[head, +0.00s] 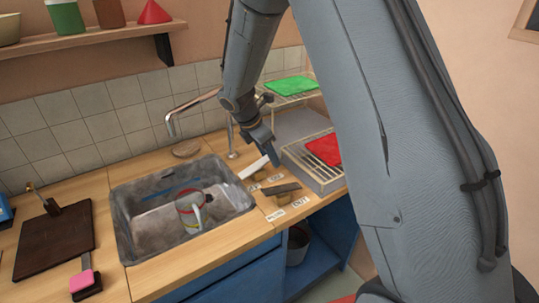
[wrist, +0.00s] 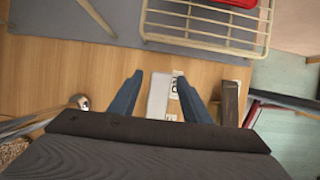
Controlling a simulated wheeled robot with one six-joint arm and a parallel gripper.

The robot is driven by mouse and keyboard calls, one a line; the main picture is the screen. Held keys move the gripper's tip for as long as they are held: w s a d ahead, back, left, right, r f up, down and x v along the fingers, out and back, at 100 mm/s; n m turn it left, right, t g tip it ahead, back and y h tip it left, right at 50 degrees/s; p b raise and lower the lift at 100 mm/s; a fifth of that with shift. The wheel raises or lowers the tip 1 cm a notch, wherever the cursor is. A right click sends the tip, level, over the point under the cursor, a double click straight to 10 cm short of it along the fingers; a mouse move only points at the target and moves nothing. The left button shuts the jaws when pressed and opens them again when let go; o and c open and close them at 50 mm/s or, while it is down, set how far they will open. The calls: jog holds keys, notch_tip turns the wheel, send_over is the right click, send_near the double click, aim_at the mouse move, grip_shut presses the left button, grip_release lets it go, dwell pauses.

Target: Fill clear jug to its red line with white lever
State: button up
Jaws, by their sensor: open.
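The clear jug (head: 190,214) stands in the grey sink (head: 122,230), with a red band near its top. Its water level is too small to tell. The metal tap (head: 190,104) arches at the back of the sink; I see no clear stream from it. The white lever (head: 254,168) is on the counter right of the sink. My gripper (head: 272,157) is open, beside and above this lever. In the wrist view, the white lever (wrist: 159,97) shows between the open fingers of my gripper (wrist: 158,77). I cannot tell whether they touch it.
A dark lever (head: 282,188) sits right of the white one, with small labels nearby; it also shows in the wrist view (wrist: 230,103). A wire rack (head: 318,180) holds a red item (head: 325,149). A dark board (head: 52,242) lies left of the sink.

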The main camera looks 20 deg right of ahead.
jog(key=shift+d+f, duration=0.15)
jog(key=shift+f, duration=0.2)
jog(key=c, duration=1.1)
jog(key=shift+o, duration=0.3)
jog(key=shift+d+y+p, duration=0.15)
jog(key=shift+y+p, duration=0.25)
jog(key=shift+p, duration=0.5)
jog(key=shift+d+f+g+y+p, duration=0.15)
jog(key=shift+g+y+p, duration=0.25)
jog(key=shift+p, duration=0.65)
jog(key=shift+w+f+y+p, duration=0.1)
jog(key=shift+f+y+p, duration=0.4)
jog(key=shift+y+p, duration=0.3)
jog(key=o, duration=1)
